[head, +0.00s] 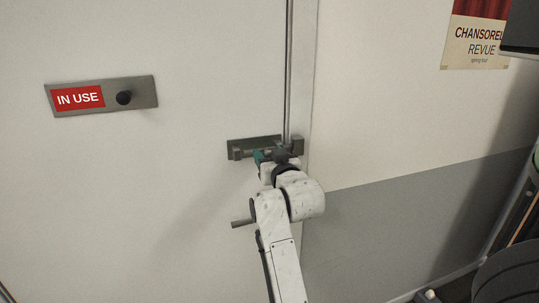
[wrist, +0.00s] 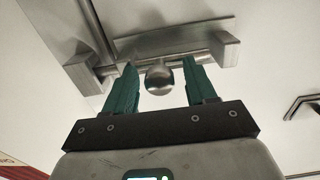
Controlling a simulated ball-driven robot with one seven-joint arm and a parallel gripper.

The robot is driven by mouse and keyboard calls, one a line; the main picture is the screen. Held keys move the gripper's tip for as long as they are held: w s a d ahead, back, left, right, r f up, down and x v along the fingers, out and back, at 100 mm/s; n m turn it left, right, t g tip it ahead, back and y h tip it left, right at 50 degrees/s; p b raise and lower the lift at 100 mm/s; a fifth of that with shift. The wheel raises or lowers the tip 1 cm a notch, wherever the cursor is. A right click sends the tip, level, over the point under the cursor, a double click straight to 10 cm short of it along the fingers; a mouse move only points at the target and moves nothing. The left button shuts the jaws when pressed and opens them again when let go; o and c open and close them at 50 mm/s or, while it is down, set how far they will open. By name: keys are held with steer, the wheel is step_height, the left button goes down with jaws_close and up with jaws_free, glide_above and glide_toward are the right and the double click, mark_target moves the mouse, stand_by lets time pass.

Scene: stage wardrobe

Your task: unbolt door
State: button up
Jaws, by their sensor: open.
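A grey metal slide bolt (head: 238,145) is mounted on the pale door (head: 150,205) near its right edge. In the wrist view the bolt's round knob (wrist: 159,78) stands out from its bar, between the two green fingers of my gripper (wrist: 161,66). The fingers are open, with a visible gap on each side of the knob. The bar appears to reach across the door's edge to the keeper block (wrist: 84,76). In the head view my gripper (head: 271,157) is up against the bolt and hides its middle and the knob.
A lever handle (head: 241,223) is below the bolt, partly behind my arm; it also shows in the wrist view (wrist: 304,104). A red "IN USE" indicator plate (head: 143,91) is at upper left. A poster (head: 475,48) hangs on the right wall. Dark objects (head: 510,275) stand at lower right.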

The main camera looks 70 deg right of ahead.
jaws_close()
stand_by(0.4)
steer(key=shift+a, duration=0.1)
